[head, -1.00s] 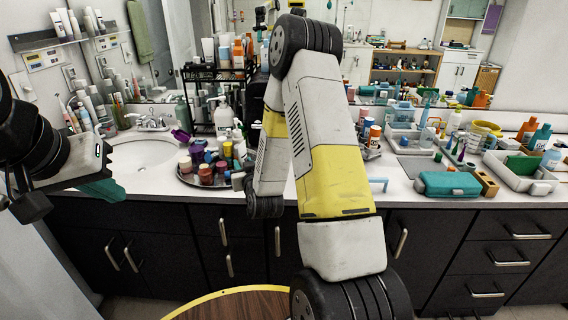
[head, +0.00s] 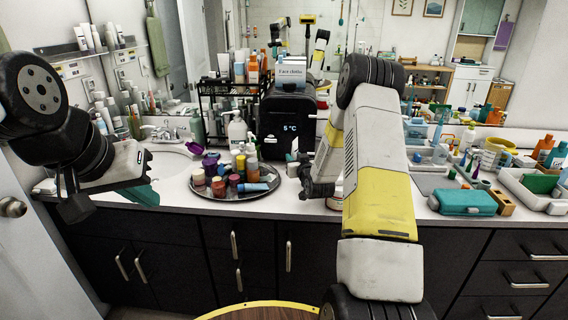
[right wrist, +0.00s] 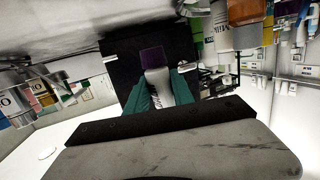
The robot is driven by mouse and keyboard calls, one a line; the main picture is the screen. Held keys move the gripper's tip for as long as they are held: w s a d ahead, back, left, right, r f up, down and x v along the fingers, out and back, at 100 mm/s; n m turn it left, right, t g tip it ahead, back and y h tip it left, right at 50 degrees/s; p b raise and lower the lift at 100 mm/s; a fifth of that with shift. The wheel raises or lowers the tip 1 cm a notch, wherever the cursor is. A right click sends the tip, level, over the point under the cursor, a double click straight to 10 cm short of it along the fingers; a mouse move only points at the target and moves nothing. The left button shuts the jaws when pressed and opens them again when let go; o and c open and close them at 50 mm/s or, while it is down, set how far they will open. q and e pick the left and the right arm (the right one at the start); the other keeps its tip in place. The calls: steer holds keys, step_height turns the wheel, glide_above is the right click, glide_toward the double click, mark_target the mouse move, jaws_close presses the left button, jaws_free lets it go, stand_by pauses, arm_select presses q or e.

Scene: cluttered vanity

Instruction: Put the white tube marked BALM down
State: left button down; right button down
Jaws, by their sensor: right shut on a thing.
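The white tube (right wrist: 157,82) with a purple cap (right wrist: 152,57) shows in the right wrist view between the teal fingers of my right gripper (right wrist: 161,88). The gripper is shut on it. Only part of its lettering shows, too small to read. In the head view my right arm reaches over the counter's front, beside the black cabinet; its fingers and the tube are mostly hidden there. My left gripper (head: 145,194) is at the left, in front of the sink, with teal fingers. Its opening is not clear from this angle.
A round tray (head: 215,200) crowded with bottles and jars stands left of my right gripper. A black cabinet (head: 283,122) with a lit display stands behind. A teal case (head: 465,202) and several organizers fill the right. Little bare counter (head: 300,206) shows along the front.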

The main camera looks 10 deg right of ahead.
step_height(320, 180, down, 3)
steer(key=shift+a+f, duration=0.1)
steer(key=shift+f, duration=0.05)
steer(key=shift+f, duration=0.1)
steer(key=shift+f, duration=0.25)
steer(key=shift+s+f, duration=0.2)
steer(key=shift+f, duration=0.05)
steer(key=c, duration=1.1)
jaws_free()
steer(key=shift+f, duration=0.2)
steer(key=shift+r, duration=0.1)
